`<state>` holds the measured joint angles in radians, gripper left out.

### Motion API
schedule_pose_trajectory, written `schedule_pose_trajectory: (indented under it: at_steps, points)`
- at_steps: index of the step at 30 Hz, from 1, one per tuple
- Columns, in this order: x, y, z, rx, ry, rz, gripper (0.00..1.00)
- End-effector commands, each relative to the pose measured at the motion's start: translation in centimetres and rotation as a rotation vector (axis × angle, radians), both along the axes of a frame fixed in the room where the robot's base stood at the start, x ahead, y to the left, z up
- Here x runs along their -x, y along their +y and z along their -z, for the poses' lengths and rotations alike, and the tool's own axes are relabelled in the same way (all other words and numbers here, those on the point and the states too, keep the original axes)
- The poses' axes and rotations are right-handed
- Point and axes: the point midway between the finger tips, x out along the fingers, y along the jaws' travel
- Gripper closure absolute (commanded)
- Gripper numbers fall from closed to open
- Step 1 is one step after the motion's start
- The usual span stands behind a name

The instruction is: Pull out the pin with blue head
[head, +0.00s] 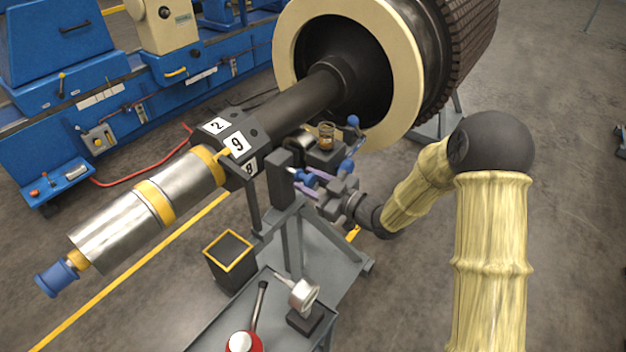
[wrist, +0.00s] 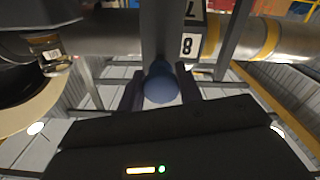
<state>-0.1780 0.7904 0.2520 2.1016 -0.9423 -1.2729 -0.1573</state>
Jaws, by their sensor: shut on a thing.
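The pin's round blue head (wrist: 160,86) is between the two dark fingers of my gripper (wrist: 160,95) in the wrist view. My gripper is shut on it. In the head view my gripper (head: 303,183) comes in from the right beside the stand's dark upright post (head: 279,180), and the blue head (head: 302,177) shows small at its fingertips. The pin's shaft is hidden behind the head, so I cannot tell how deep it sits in the post.
The rotor shaft (head: 300,105) runs above the stand, with numbered plates (head: 236,144) on its dark collar. Other blue knobs (head: 353,121) stand near my gripper. A grey cart (head: 225,335) with a gauge (head: 303,292) is in front. Open floor lies to the right.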

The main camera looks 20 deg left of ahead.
Motion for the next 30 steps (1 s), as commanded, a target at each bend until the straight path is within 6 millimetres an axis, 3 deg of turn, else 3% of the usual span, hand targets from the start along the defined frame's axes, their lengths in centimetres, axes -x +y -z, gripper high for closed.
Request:
schedule_pose_trajectory:
  at_steps: [5,6,9,20,26,30]
  points:
    - [0.0,-0.4,0.3,0.007,0.002,0.003,1.0]
    - [0.0,-0.4,0.3,0.007,0.002,0.003,0.57]
    - [0.0,-0.3,0.3,0.006,0.002,0.003,0.43]
    - [0.1,-0.6,0.2,0.005,0.002,0.003,0.43]
    - [0.8,-3.1,0.3,0.005,0.002,0.006,0.43]
    - [1.6,-5.7,0.3,0.005,0.002,0.007,0.43]
